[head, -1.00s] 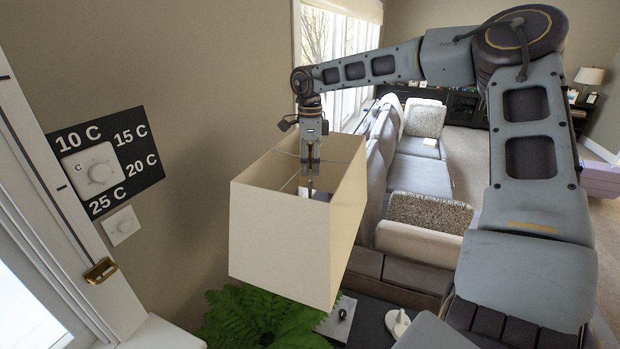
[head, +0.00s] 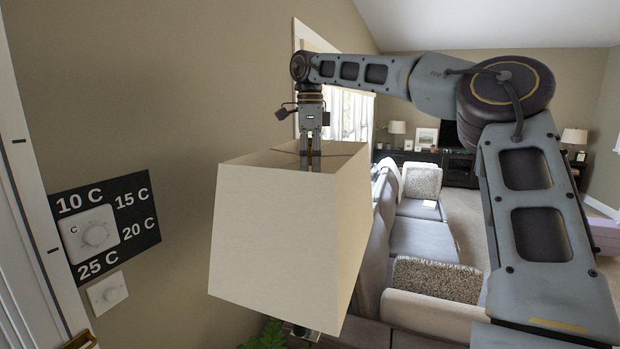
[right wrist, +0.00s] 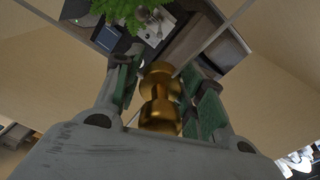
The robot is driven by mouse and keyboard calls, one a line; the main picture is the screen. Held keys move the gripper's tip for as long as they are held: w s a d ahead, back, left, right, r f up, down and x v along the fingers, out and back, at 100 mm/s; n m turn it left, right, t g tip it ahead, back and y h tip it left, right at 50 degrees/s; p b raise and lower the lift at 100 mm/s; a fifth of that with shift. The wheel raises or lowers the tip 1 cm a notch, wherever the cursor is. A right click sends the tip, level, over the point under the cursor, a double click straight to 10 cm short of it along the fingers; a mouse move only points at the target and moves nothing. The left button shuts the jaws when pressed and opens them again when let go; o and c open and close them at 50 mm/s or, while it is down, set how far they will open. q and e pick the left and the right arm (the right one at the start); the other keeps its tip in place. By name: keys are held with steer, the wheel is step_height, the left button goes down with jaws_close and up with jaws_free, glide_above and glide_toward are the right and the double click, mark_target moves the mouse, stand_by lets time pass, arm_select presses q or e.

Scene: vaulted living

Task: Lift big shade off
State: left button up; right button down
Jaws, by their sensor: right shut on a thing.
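The big cream lampshade (head: 280,230) hangs upright in the middle of the head view, beside the wall. My right gripper (head: 311,165) reaches down into its open top. In the right wrist view the fingers (right wrist: 160,95) are shut on a brass finial (right wrist: 160,100) at the shade's top fitting. Thin frame rods and the shade's inner walls (right wrist: 265,60) spread around it. The fingertips are mostly hidden by the shade in the head view. My left gripper is not in view.
A thermostat dial (head: 92,234) on a black panel and a white switch (head: 107,293) are on the left wall. A green fern (head: 265,338) is below the shade. A grey sofa (head: 425,238) with cushions stands behind to the right.

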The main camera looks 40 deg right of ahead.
steer(key=shift+r, duration=1.1)
